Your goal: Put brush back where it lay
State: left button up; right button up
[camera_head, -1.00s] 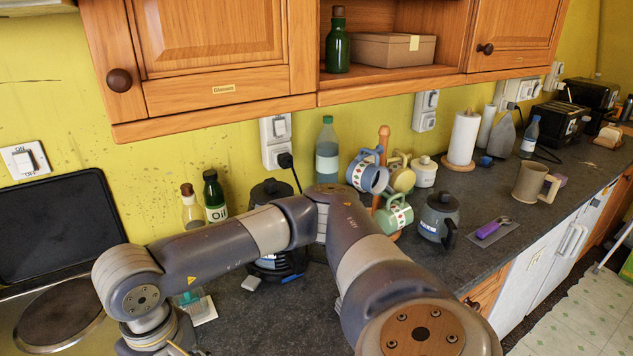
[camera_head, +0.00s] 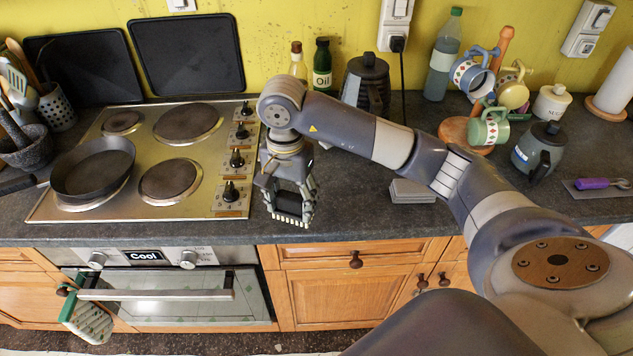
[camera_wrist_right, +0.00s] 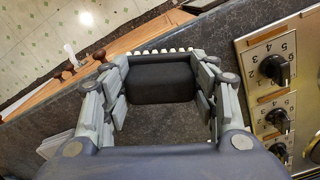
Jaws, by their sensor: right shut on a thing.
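The brush (camera_wrist_right: 161,83) has a dark, block-like body with a row of pale bristles along its far edge. In the right wrist view it sits between the two fingers of my right gripper (camera_wrist_right: 158,73), which is shut on it. In the head view the right gripper (camera_head: 290,196) points down near the counter's front edge, just right of the stove. The pale bristles of the brush (camera_head: 289,220) show at its lower end. I cannot tell whether the brush touches the counter. My left gripper is not in view.
The stove (camera_head: 205,206) with a black pan (camera_head: 93,170) is left of the gripper. A dark kettle (camera_head: 366,82) and an oil bottle (camera_head: 322,66) stand behind. Grey coasters (camera_head: 412,191) lie to the right. The dark worktop (camera_head: 350,215) between gripper and coasters is clear.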

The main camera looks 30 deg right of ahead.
jog(key=w+d+p, duration=0.1)
jog(key=d, duration=0.2)
jog(key=w+d+p, duration=0.1)
jog(key=d, duration=0.1)
jog(key=w+d+p, duration=0.1)
jog(key=w+d, duration=0.1)
jog(key=d, duration=0.1)
jog(key=shift+d+f, duration=0.3)
jog(key=shift+f, duration=0.05)
jog(key=shift+w+d+f, duration=0.1)
jog(key=shift+w+d, duration=0.05)
jog(key=shift+d, duration=0.1)
notch_tip(320, 180, down, 2)
jog(key=shift+f+p, duration=0.25)
jog(key=shift+p, duration=0.7)
jog(key=shift+f, duration=0.35)
jog(key=shift+d+f, duration=0.1)
jog(key=shift+f, duration=0.3)
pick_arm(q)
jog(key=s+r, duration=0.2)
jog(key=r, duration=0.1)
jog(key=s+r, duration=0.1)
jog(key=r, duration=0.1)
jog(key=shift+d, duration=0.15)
pick_arm(e)
jog(key=o, duration=1)
jog(key=shift+c, duration=0.2)
